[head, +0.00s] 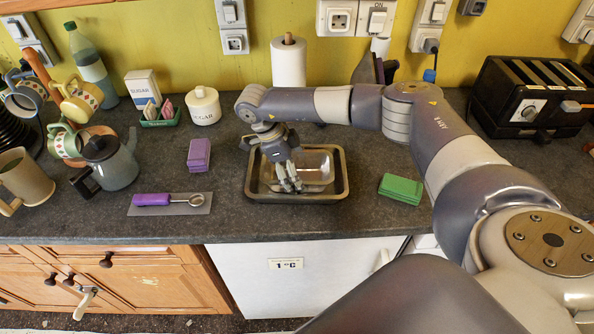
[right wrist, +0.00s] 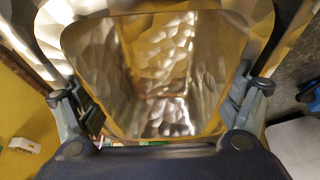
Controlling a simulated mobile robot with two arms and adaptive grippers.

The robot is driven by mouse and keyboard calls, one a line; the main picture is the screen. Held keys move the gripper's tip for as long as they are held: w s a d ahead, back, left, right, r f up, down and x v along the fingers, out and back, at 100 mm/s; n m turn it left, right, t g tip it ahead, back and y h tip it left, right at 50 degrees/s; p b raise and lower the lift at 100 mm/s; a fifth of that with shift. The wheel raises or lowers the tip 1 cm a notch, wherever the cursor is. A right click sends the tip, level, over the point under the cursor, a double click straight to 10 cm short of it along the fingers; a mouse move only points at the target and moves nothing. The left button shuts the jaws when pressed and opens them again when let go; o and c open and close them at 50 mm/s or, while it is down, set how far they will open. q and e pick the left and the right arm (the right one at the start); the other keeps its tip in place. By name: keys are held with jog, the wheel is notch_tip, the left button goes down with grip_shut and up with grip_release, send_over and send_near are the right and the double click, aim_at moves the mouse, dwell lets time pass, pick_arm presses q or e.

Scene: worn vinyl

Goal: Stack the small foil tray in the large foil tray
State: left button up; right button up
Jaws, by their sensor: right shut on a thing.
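The large foil tray (head: 338,190) sits on the dark worktop near its front edge, its rim brownish. The small foil tray (head: 318,165) is shiny silver and lies within the large tray's outline; I cannot tell whether it touches the bottom. My right gripper (head: 291,184) points down over the left part of the small tray and is shut on it. In the right wrist view the small tray (right wrist: 160,65) is between the fingers, with part of the large tray (right wrist: 62,22) around it. The gripper hides part of both trays. My left gripper is not in view.
Purple boxes (head: 199,154) stand left of the large tray, and a green box (head: 401,188) lies to its right. A purple-handled scoop (head: 155,200) lies on a grey mat at front left. A sugar jar (head: 203,106), paper roll (head: 288,62) and toaster (head: 525,100) stand behind.

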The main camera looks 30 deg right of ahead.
jog(key=o, duration=1)
jog(key=shift+f, duration=0.1)
jog(key=shift+r+p, duration=0.35)
jog(key=shift+r, duration=0.05)
jog(key=b+v, duration=0.4)
jog(key=v, duration=0.8)
